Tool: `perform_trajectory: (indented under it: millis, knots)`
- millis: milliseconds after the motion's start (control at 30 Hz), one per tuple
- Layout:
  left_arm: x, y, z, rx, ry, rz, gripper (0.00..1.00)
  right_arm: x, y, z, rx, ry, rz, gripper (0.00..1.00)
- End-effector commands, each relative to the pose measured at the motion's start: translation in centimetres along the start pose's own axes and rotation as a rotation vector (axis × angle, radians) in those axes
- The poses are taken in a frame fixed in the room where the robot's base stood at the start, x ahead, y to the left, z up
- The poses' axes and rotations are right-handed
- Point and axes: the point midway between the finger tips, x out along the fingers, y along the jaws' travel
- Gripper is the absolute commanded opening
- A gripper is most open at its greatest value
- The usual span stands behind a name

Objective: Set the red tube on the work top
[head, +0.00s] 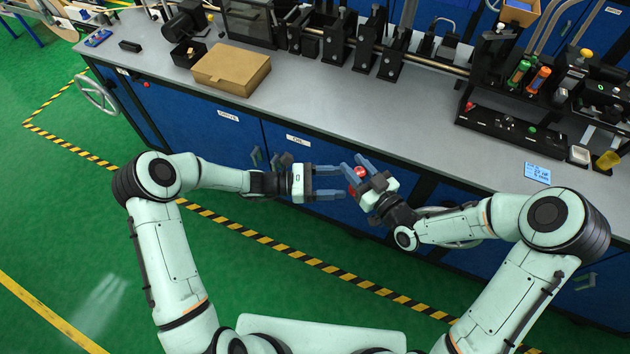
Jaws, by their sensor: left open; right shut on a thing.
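The red tube (360,172) is small in the head view, in front of the work top's front edge. My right gripper (351,161) is shut on the red tube, and its fingers hide part of it. My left gripper (342,182) is open and empty, its fingers pointing right toward the tube and close to the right gripper's fingertips. I cannot tell whether the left fingers touch the tube. The grey work top (330,112) lies beyond both grippers.
A cardboard box (232,69) sits on the work top at the left. A black machine line runs along the back. A black rack with a green tube (519,72) and an orange tube (539,78) stands at the right. The work top's front middle is clear.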

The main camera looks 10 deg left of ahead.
Motion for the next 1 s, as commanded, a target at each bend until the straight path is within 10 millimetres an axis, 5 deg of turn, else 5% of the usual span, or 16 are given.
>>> perform_trajectory:
  millis: [300, 700, 900, 933, 967, 1000]
  knots:
    - [4.5, 0.0, -0.1, 0.000, 0.001, 0.000, 0.63, 0.0, 0.0, 0.0, 0.000, 0.001, 0.000, 0.04]
    - [5.2, 0.0, -0.1, 0.001, 0.002, 0.001, 0.63, 0.0, 0.0, 0.0, 0.000, 0.001, 0.000, 0.04]
    - [5.2, 0.0, -0.1, 0.001, 0.002, 0.001, 0.01, 0.0, 0.0, 0.0, 0.000, 0.001, 0.000, 0.04]
    - [5.2, 0.0, -0.1, 0.001, 0.002, 0.001, 0.01, 0.0, 0.0, 0.0, 0.000, 0.001, 0.000, 0.04]
    - [5.2, 0.0, 0.0, 0.001, 0.001, 0.001, 0.01, 0.0, 0.0, 0.0, 0.000, 0.001, -0.001, 0.40]
    - [5.2, 0.0, 0.0, 0.001, 0.001, 0.001, 0.00, 0.0, 0.0, 0.0, 0.000, 0.001, -0.001, 0.53]
